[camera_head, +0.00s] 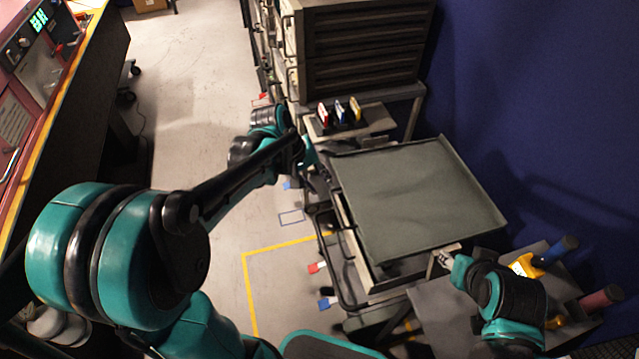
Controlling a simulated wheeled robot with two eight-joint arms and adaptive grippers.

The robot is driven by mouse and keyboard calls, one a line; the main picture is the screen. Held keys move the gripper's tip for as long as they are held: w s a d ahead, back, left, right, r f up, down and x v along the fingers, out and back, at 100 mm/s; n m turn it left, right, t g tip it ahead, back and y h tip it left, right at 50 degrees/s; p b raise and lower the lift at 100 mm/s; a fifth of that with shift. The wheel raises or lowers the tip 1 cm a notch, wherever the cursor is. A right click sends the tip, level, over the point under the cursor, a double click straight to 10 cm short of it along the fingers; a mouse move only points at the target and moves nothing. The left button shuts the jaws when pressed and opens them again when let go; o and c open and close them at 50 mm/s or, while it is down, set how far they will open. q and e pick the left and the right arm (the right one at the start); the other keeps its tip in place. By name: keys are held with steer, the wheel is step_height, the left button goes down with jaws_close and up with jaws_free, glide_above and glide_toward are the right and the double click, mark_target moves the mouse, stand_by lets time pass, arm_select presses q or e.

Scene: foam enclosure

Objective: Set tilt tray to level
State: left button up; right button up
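The tilt tray (415,195) is a flat grey-green panel with a low rim, in the middle right of the head view. It sits over a lighter frame (384,284) that shows along its left and front sides, and it looks tilted relative to that frame. My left gripper (318,165) is at the tray's far left corner; its fingers are dark and small, so their opening and any contact are unclear. My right gripper (442,260) is close to the tray's front edge, right of its middle; its fingertips are too small to read.
A small shelf (372,126) with red, blue and yellow items stands behind the tray, before a drawer cabinet (365,45). A blue wall (540,110) closes the right side. Handled tools (556,250) lie at front right. Open floor (200,90) lies left.

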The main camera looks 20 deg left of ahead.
arm_select(q)
steer(key=shift+d+r, duration=0.1)
jaws_close()
steer(key=d+r+m+g+y+p, duration=0.2)
steer(key=d+m+p, duration=0.5)
steer(key=m, duration=1.1)
step_height(320, 180, down, 13)
steer(key=b, duration=0.6)
steer(key=shift+d, duration=0.2)
steer(key=shift+w+t, duration=0.1)
steer(key=shift+t, duration=0.2)
